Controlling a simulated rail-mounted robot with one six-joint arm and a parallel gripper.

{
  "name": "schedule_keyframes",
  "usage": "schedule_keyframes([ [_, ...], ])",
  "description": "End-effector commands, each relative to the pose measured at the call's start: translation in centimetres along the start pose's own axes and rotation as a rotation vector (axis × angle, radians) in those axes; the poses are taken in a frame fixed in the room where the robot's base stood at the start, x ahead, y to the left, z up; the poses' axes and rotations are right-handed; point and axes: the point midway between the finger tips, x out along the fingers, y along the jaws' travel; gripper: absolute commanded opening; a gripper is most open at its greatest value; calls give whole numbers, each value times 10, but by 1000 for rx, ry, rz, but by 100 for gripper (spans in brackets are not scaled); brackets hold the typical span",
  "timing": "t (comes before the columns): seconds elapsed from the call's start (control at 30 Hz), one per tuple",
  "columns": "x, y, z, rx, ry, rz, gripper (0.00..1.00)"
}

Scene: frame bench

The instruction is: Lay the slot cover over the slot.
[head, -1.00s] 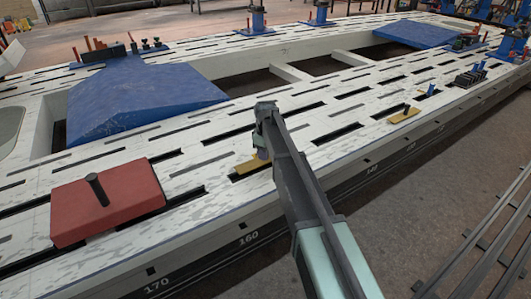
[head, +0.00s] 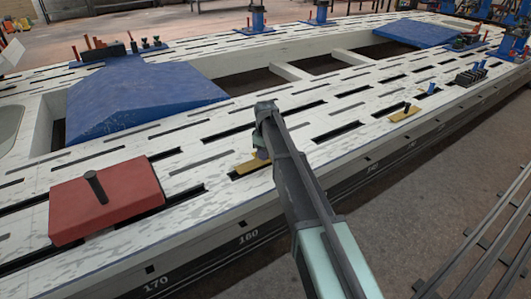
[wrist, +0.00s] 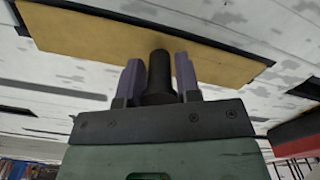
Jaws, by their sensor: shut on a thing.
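The slot cover, a flat yellow plate (head: 248,165), lies at or just above the bench top near the front edge, over part of a dark slot (head: 234,176) that shows at its left end. In the wrist view the plate (wrist: 100,35) spans much of the picture, with dark slot along its far edge (wrist: 180,17). My gripper (wrist: 158,62) is shut on the cover's black knob (wrist: 160,80), one finger on each side. In the head view my gripper (head: 262,150) is above the plate and hides part of it. I cannot tell whether the plate touches the bench.
A red block (head: 130,205) with a black handle stands on the bench to the left. Another yellow plate (head: 400,117) with a dark knob lies to the right. Blue wedges (head: 140,100) sit farther back. Several open slots run along the pale bench top (head: 215,190).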

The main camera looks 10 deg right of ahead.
Motion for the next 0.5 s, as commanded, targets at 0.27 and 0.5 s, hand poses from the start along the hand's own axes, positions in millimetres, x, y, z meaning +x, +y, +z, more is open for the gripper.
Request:
schedule_keyframes([
  [0.27, 8, 0, 0, 0, 0, 0, 0],
  [0.5, 14, 0, 0, 0, 0, 0, 0],
])
